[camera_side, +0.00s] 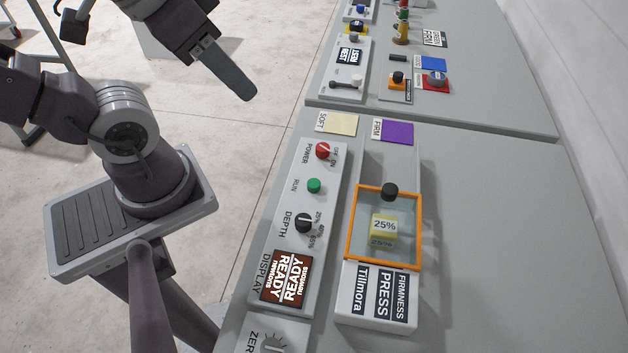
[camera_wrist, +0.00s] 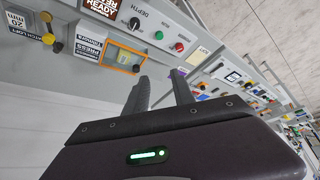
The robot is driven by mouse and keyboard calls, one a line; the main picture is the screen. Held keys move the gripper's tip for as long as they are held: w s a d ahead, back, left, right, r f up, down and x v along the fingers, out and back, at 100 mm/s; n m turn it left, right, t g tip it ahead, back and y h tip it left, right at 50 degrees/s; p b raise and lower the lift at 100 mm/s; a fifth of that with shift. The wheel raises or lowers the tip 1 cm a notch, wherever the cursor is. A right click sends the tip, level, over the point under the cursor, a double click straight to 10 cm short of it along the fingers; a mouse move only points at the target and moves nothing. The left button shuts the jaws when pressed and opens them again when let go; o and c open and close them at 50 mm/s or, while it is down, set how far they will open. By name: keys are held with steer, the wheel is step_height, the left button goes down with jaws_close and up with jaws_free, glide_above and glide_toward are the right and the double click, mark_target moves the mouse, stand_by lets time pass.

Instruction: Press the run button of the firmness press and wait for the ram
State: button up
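The firmness press (camera_side: 377,308) stands on the grey bench. Its control strip has a green run button (camera_side: 314,185), a red power knob (camera_side: 323,150), a black depth knob (camera_side: 303,223) and a display (camera_side: 286,278) reading READY. An orange-framed clear cover (camera_side: 352,226) with a black knob is over a yellow block (camera_side: 383,228) marked 25%. The ram cannot be made out. My gripper (camera_side: 245,95) is in the air, up and left of the press, touching nothing. The wrist view shows its two fingers apart and empty (camera_wrist: 160,75), and the run button (camera_wrist: 159,35) beyond them.
A cream SOFT pad (camera_side: 338,124) and a purple FIRM pad (camera_side: 392,132) lie behind the press. Another bench section with knobs and coloured pads is farther back. A dial panel (camera_side: 272,343) is at the front. The bench right of the press is bare.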

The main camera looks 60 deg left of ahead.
jaws_close()
stand_by(1.4)
